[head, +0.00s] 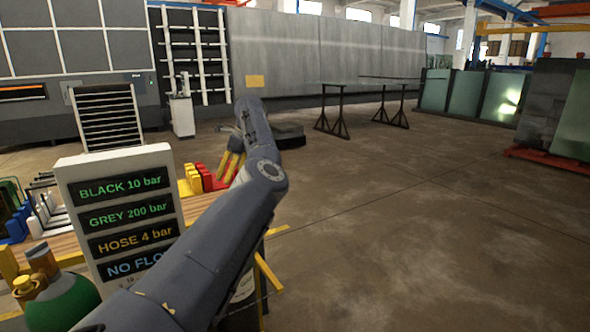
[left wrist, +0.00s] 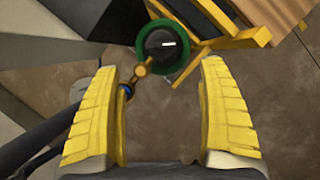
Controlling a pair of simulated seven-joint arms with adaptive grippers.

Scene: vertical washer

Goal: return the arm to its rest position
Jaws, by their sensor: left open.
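My left arm (head: 262,180) comes in from the lower left and reaches up and away across the middle of the head view. Its yellow-fingered left gripper (head: 230,166) hangs near the far end, partly hidden by the arm. In the left wrist view the left gripper (left wrist: 159,75) has its two yellow fingers wide apart with nothing between them. A round green-rimmed, dark-centred object (left wrist: 168,50) with a brass fitting (left wrist: 140,80) shows beyond the fingertips. My right gripper is in neither view.
A sign (head: 125,215) with pressure readings stands left of the arm. A green bottle (head: 68,303) with a brass top is at lower left. Red and yellow blocks (head: 202,178) sit on a wooden bench behind. Yellow bars (head: 268,273) jut out beside the arm. Floor at right is open.

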